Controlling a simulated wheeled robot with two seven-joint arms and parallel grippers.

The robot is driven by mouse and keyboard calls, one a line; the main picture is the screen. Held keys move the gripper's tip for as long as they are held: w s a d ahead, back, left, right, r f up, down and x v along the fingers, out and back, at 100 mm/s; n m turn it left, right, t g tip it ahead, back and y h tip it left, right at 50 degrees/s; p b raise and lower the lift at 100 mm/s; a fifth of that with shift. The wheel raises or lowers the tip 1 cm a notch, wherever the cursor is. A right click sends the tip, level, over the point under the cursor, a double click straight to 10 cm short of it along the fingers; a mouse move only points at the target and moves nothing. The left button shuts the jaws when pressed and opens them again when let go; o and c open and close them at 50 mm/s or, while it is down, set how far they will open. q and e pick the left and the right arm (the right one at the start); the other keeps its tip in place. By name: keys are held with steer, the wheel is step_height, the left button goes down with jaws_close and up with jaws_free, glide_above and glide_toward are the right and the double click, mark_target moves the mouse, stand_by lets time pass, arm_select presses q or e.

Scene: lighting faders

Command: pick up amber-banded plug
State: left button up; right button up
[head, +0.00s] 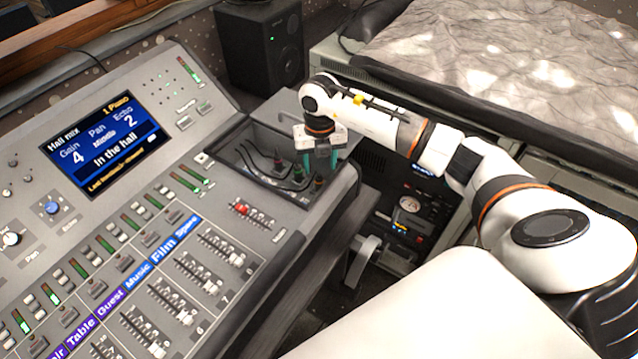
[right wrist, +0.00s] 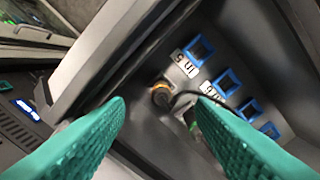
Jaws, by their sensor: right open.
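The amber-banded plug (right wrist: 160,90) shows in the right wrist view as a dark round plug with an amber ring, on a cable in the console's recess. My right gripper (head: 320,168), with teal fingers, is over the right end of that recess in the head view. In the right wrist view the right gripper (right wrist: 160,103) is open and empty, and the plug appears between and beyond its fingertips, apart from both. My left gripper is not in view.
A green-banded plug (right wrist: 195,122) is close beside the amber one, partly behind a finger. Blue-rimmed sockets (right wrist: 199,50) line the recess wall. The mixing console (head: 100,215) has a screen (head: 105,143) and faders. A black speaker (head: 262,45) stands behind the recess.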

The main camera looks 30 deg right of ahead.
mark_target(319, 176)
step_height(319, 176, down, 5)
steer(key=b, duration=0.3)
steer(key=shift+w+f+b, duration=0.1)
steer(key=shift+f+b, duration=0.05)
steer(key=shift+b, duration=0.25)
steer(key=shift+c, duration=0.5)
jaws_close()
steer(key=shift+r, duration=0.2)
step_height(319, 176, up, 9)
steer(key=shift+b, duration=0.45)
steer(key=shift+r+p, duration=1.2)
steer(key=shift+r, duration=0.8)
